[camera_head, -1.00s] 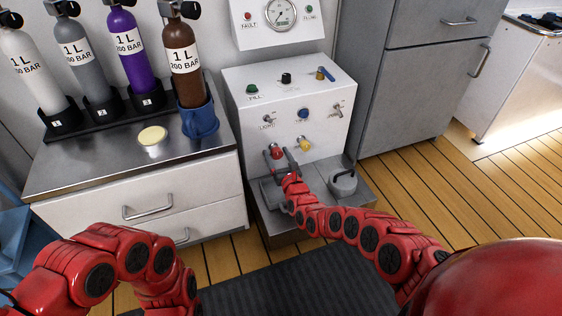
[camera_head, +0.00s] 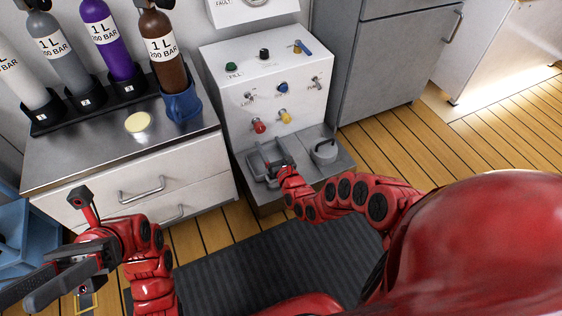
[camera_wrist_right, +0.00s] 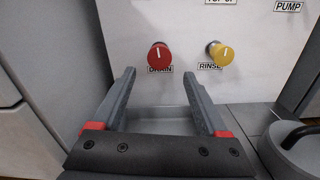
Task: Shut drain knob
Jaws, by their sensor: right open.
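The red drain knob (camera_head: 259,126) is on the white panel's lower front, left of the yellow rinse knob (camera_head: 285,116). In the right wrist view, the drain knob (camera_wrist_right: 160,56) sits above its DRAIN label, its white mark about upright. My right gripper (camera_head: 268,167) is below and in front of it, over the panel's ledge. In the right wrist view, its fingers (camera_wrist_right: 159,76) are spread and empty, apart from the knob, which shows ahead between the tips. My left gripper (camera_head: 55,277) is at the lower left, away from the panel; its finger gap is unclear.
A steel-topped drawer cabinet (camera_head: 75,153) with several gas bottles stands left. A grey cabinet (camera_head: 388,75) stands right. A dark mat (camera_head: 265,262) covers the floor in front.

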